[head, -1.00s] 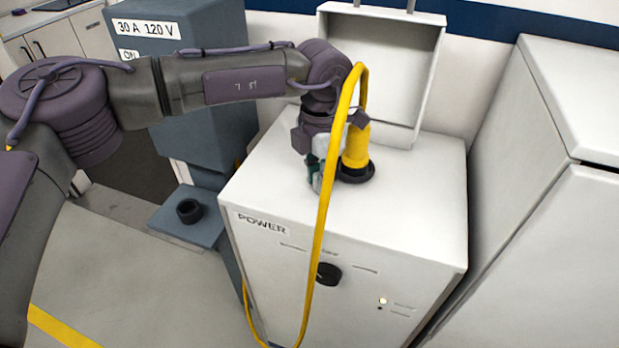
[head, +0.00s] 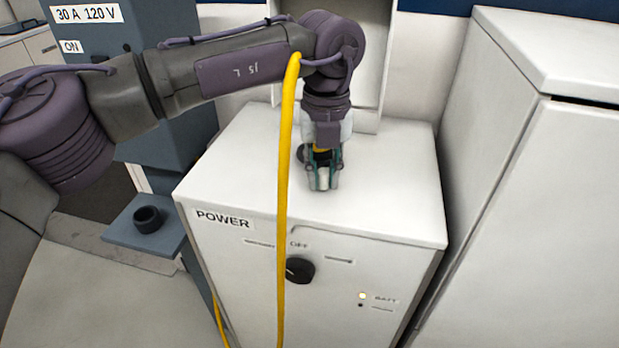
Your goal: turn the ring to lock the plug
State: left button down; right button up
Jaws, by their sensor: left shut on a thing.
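The yellow plug (head: 320,150) stands on top of the white power cabinet (head: 395,190), mostly hidden behind my left gripper. The black ring (head: 322,158) at its base shows only in part, between and beside the fingers. My left gripper (head: 322,178) points down from above, and its fingers are shut on the ring. How far the ring is turned cannot be seen. The yellow cord (head: 285,190) hangs down in front of the cabinet, left of the gripper. My right gripper is not in view.
An open lid (head: 378,60) stands behind the plug. The cabinet front has a black knob (head: 299,270) and a lit lamp (head: 362,296). A blue-grey pedestal (head: 110,45) with a shelf holding a black cup-like part (head: 148,219) is at left. A white cabinet (head: 530,190) stands at right.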

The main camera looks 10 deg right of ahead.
pick_arm(q)
jog(key=shift+d+n+b, duration=0.35)
jog(key=shift+d+n, duration=0.95)
jog(key=shift+n, duration=0.3)
jog(key=shift+w, duration=0.1)
jog(key=c, duration=1)
grip_release()
jog(key=shift+r, duration=0.2)
notch_tip(320, 180, up, 12)
jog(key=shift+f, duration=0.2)
